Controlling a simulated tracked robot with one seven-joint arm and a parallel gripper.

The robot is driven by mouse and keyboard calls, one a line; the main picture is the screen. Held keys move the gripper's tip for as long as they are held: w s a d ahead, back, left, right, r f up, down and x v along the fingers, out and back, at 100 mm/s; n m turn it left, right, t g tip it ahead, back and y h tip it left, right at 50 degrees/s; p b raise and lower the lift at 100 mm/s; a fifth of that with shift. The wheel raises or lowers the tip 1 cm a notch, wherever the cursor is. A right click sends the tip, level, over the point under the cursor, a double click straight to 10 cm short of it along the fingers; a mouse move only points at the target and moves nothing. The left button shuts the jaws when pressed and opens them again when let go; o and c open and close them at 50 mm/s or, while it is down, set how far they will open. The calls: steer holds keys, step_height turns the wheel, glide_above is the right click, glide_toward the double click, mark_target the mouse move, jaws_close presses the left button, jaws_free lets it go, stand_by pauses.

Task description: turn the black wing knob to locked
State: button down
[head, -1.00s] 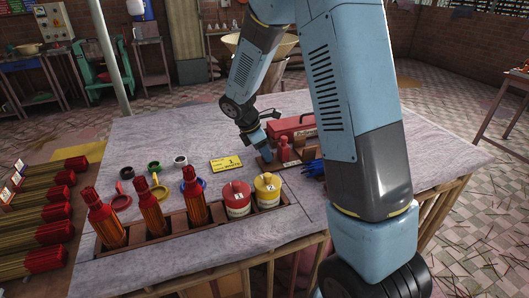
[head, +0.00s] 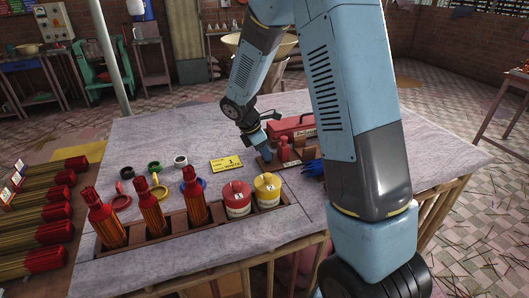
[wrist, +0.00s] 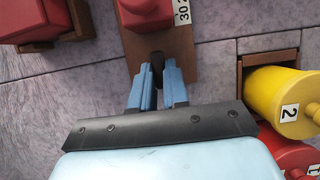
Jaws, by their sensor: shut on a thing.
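The black wing knob (wrist: 157,62) shows in the wrist view as a small dark piece at the edge of a brown wooden board (wrist: 178,52), just below a red body (wrist: 148,12) with a "30" label. My gripper (wrist: 158,74) is shut on the knob, with a blue finger on each side of it. Most of the knob is hidden between the fingers, so its angle and any lock marks cannot be read. In the head view my gripper (head: 266,153) is low at the left end of the board, beside a red bottle-shaped thing (head: 284,149).
A red box (head: 291,125) stands behind the board. Blue gloves (head: 314,168) lie to its right. A yellow card (head: 226,164) lies to the left. A yellow canister (head: 267,189) and a red-and-white one (head: 236,197) stand in a wooden rack in front.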

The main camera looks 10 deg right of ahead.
steer(key=shift+w+m, duration=0.1)
steer(key=shift+m, duration=0.4)
steer(key=m, duration=0.2)
steer(key=m+g, duration=0.1)
steer(key=shift+w+m+g, duration=0.2)
steer(key=shift+m+g, duration=0.1)
steer(key=shift+m, duration=0.1)
steer(key=m, duration=0.2)
steer(key=m+g+y, duration=0.1)
steer(key=m, duration=0.1)
steer(key=shift+w+d+m+g, duration=0.1)
steer(key=shift+w+m+g, duration=0.1)
steer(key=shift+m+g, duration=0.1)
steer(key=m, duration=0.2)
steer(key=m+g+y, duration=0.1)
steer(key=m, duration=0.1)
steer(key=shift+w+d+y, duration=0.15)
steer(key=shift+d+y, duration=0.05)
steer(key=shift+y, duration=0.1)
steer(key=shift+d+r+m+g+y, duration=0.15)
steer(key=shift+m+y, duration=0.2)
steer(key=shift+m, duration=0.75)
steer(key=shift+f+m+g+y, duration=0.15)
steer(key=shift+m+y, duration=0.2)
steer(key=shift+m, duration=0.75)
steer(key=shift+r, duration=0.1)
steer(key=c, duration=1.1)
jaws_free()
